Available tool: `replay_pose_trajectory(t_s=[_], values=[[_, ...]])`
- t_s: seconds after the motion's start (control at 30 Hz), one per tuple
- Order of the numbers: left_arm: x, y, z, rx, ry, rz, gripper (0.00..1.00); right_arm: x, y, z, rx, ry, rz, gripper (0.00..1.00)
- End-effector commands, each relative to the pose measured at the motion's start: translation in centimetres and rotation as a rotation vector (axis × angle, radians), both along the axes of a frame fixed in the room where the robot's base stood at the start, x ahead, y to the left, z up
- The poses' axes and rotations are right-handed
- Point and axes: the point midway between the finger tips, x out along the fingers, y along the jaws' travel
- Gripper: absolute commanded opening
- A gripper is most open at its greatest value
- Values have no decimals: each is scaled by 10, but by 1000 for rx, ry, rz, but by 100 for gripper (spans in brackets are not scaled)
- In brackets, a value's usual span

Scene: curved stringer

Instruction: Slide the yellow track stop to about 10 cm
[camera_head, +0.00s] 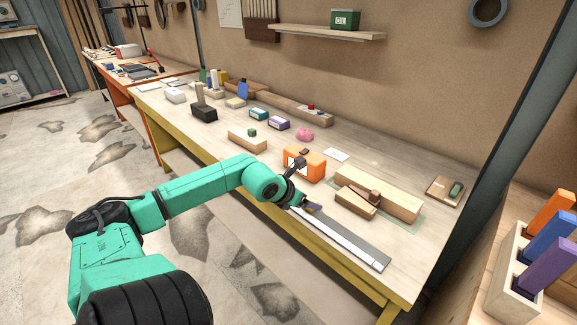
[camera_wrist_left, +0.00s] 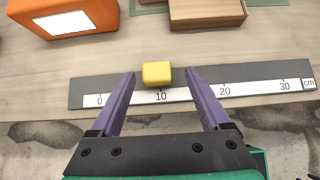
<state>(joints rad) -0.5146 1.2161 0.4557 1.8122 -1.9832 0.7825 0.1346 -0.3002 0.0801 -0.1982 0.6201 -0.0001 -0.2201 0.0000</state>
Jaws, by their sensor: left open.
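The yellow track stop (camera_wrist_left: 157,74) sits on the grey ruler track (camera_wrist_left: 255,76) in the left wrist view, just above the 10 mark of the white centimetre scale (camera_wrist_left: 205,92). My left gripper (camera_wrist_left: 160,75) is open, with one purple finger on each side of the stop. There is a visible gap between the stop and each finger. In the head view my left gripper (camera_head: 309,206) is over the left part of the track (camera_head: 350,243), and the stop is hidden there. My right gripper is not in view.
An orange box (camera_head: 304,165) stands behind the gripper. Wooden blocks (camera_head: 378,192) lie on a green mat behind the track. The track lies along the front edge of the workbench (camera_head: 300,236). A holder with coloured blocks (camera_head: 525,255) stands at the right.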

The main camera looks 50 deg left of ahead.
Motion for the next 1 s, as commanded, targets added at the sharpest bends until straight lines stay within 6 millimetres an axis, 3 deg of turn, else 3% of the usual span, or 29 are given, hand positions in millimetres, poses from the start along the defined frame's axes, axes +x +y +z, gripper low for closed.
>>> replay_pose_trajectory(t_s=[0.1, 0.43, 1.0], values=[[-16, 1, 18, -1, 1, 6, 80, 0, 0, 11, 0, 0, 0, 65], [-70, -1, 69, 1, -1, 3, 80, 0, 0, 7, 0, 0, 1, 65], [-75, -1, 76, 4, 0, 2, 80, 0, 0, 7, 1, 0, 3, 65]])
